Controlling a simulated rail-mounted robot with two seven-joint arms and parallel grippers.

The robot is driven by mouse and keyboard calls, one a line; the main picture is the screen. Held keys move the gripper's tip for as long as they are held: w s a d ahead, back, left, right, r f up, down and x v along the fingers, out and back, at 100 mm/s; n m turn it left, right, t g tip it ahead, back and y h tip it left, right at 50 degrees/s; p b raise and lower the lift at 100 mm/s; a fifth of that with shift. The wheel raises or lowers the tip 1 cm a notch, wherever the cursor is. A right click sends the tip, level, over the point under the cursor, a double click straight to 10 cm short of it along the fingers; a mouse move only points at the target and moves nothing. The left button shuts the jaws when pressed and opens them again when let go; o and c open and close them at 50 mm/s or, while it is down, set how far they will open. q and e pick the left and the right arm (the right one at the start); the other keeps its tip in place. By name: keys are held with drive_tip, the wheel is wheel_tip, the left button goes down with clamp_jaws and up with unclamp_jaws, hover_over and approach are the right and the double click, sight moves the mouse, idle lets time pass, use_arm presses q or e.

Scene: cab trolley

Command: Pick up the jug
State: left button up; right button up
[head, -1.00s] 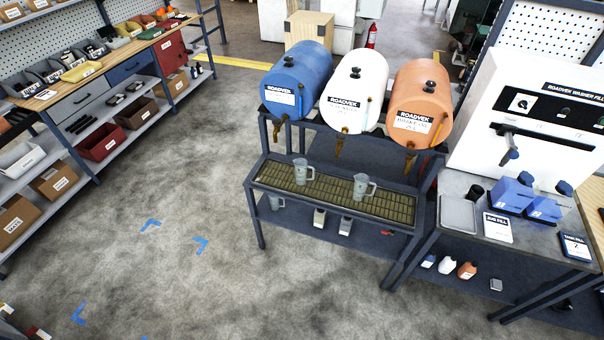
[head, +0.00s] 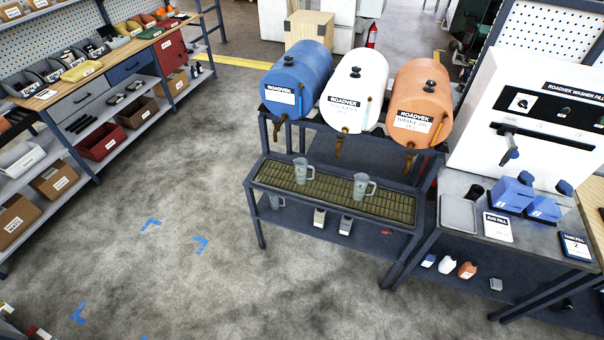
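Two clear grey jugs with handles stand upright on the slatted drip tray (head: 330,200) of the drum stand. One jug (head: 300,171) is left of the middle, below the blue drum. The other jug (head: 361,187) is further right, between the white and orange drums. Neither of my grippers is in view.
Blue (head: 297,80), white (head: 354,92) and orange (head: 420,103) drums with taps hang above the tray. A workbench (head: 470,236) with a white machine (head: 530,125) adjoins on the right. Shelving (head: 95,100) lines the left. The floor (head: 170,190) between is clear, with blue corner marks.

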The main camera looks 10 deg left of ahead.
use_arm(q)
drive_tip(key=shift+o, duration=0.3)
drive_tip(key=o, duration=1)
